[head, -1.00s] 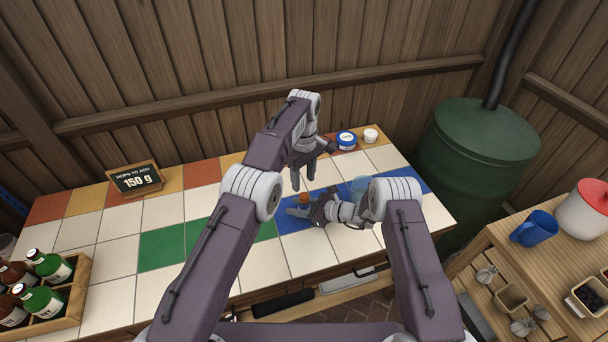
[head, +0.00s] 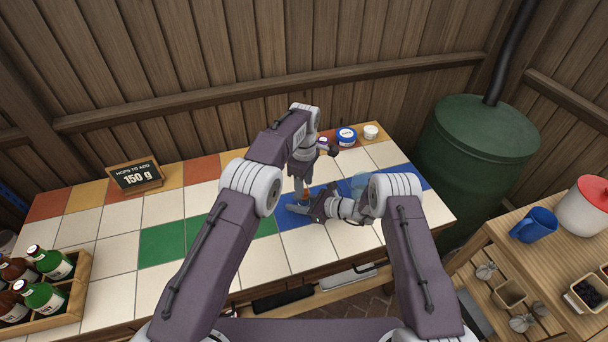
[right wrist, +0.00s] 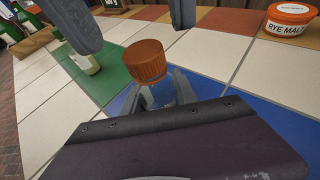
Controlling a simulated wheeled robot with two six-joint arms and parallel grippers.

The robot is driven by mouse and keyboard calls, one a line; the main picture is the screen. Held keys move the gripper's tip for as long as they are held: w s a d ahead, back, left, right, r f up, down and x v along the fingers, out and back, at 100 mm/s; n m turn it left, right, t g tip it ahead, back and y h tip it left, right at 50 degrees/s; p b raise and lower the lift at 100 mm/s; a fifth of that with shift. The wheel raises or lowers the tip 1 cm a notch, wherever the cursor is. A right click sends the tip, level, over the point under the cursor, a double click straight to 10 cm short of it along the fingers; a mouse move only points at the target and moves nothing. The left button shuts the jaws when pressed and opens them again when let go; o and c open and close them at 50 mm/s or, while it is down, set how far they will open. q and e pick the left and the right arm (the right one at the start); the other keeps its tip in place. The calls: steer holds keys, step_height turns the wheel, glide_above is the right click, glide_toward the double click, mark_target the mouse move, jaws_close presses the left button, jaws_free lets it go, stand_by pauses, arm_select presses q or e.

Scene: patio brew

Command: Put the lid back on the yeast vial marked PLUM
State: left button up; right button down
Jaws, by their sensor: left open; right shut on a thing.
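A small clear vial (right wrist: 158,96) with a ridged orange-brown lid (right wrist: 146,62) on its top stands over the blue tiles in the right wrist view. My right gripper (head: 298,209) is shut on the vial's body from the side. The lid sits at the vial's mouth; I cannot tell how tightly. My left gripper (head: 302,190) points down just over the vial, open, and its two fingers show apart above the lid in the right wrist view (right wrist: 130,28). In the head view the lid (head: 305,192) is partly hidden by the left fingers. No PLUM marking is readable.
A blue-lidded jar (head: 346,137) and a white-lidded jar (head: 370,131) stand at the back. A RYE MALT tin (right wrist: 290,20) shows in the wrist view. A bottle crate (head: 72,300) is at the left, a sign (head: 136,177) at the back left. White tiles at left are clear.

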mark_target(304, 202)
arm_select(q)
steer(key=shift+f, duration=1.2)
jaws_close()
steer(key=m, duration=1)
steer(key=shift+m, duration=0.3)
steer(key=m, duration=1)
steer(key=shift+m, duration=0.3)
steer(key=shift+o, duration=0.8)
jaws_free()
